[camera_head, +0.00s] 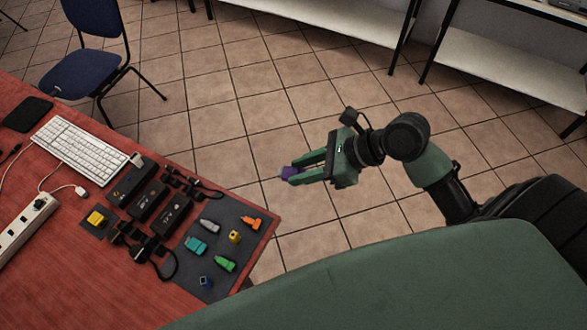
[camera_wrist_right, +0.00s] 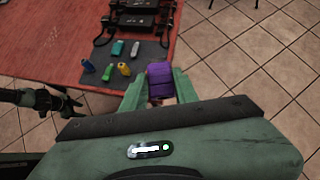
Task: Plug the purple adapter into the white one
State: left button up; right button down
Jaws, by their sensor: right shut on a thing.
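My right gripper (camera_head: 287,173) is shut on the purple adapter (camera_head: 288,172), held out over the floor past the table's right edge. In the right wrist view the purple adapter (camera_wrist_right: 160,82) sits between the fingertips (camera_wrist_right: 160,92). A pale grey-white adapter (camera_head: 209,226), the nearest match to the white one, lies on the dark mat (camera_head: 228,210). It also shows in the right wrist view (camera_wrist_right: 134,48), apart from the purple one. A dark green arm part, seemingly my left gripper (camera_wrist_right: 62,103), shows at the left of the right wrist view; its jaws are unclear.
The mat also holds orange (camera_head: 251,223), yellow (camera_head: 234,237), teal (camera_head: 196,245), green (camera_head: 225,263) and blue (camera_head: 206,282) adapters. Black boxes (camera_head: 148,200) with cables, a keyboard (camera_head: 80,149) and a power strip (camera_head: 22,228) crowd the red table (camera_head: 60,290). A chair (camera_head: 90,70) stands behind.

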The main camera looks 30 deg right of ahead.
jog(key=w+a+f+n+g+h+b, duration=0.1)
jog(key=w+a+f+n+h+b, duration=0.15)
jog(key=w+a+n, duration=0.6)
jog(key=w+a+f+n+g+h+b, duration=0.25)
jog(key=w+a+n, duration=0.2)
jog(key=a, duration=0.75)
jog(key=w+a+f+n+g+h+b, duration=0.15)
jog(key=w+a+n+h, duration=0.25)
jog(key=w+a+n, duration=0.45)
jog(key=w+a+r+n+t+y+b, duration=0.35)
jog(key=w+a+n+t+y, duration=0.3)
jog(key=w+n, duration=0.4)
pick_arm(q)
notch_tip(320, 180, down, 15)
jog(key=a+b, duration=0.1)
jog(key=b, duration=0.3)
jog(key=shift+s+b, duration=0.3)
jog(key=shift+s, duration=0.1)
pick_arm(e)
jog(key=shift+g, duration=0.25)
jog(key=f, duration=0.4)
jog(key=shift+a+f, duration=0.25)
jog(key=shift+f, duration=0.15)
pick_arm(q)
jog(key=shift+a+r, duration=0.1)
jog(key=shift+r, duration=0.05)
pick_arm(e)
jog(key=shift+s+h, duration=0.15)
jog(key=shift+h, duration=0.1)
